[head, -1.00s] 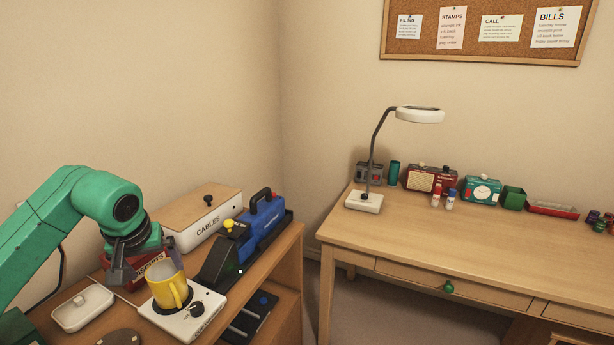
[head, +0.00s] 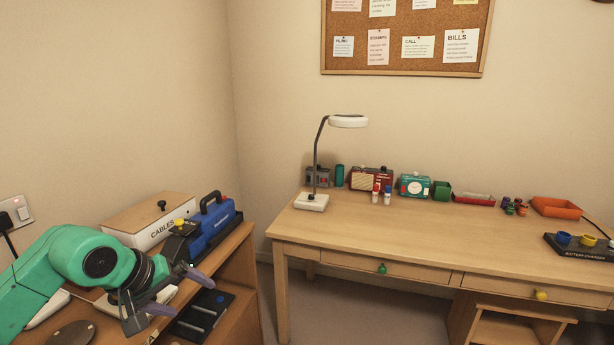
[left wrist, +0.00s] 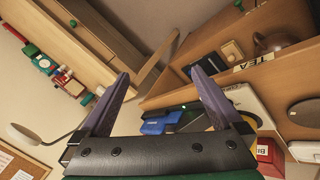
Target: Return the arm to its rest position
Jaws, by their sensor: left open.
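My left arm (head: 70,262) is green and comes in from the left in the head view. Its gripper (head: 183,293) is over the front edge of the small wooden unit. The two purple-grey fingers are spread apart with nothing between them. In the left wrist view the same gripper (left wrist: 158,74) is open and empty, with the room tilted behind it. The yellow mug is not visible in the head view; the arm covers much of the area where it stood. My right gripper is not in view.
A CABLES box (head: 150,222) and a blue device (head: 210,222) stand behind the gripper on the unit. A black tray (head: 203,313) lies on the shelf below. The wooden desk (head: 400,235), with a lamp (head: 313,203), is to the right. Floor shows between them.

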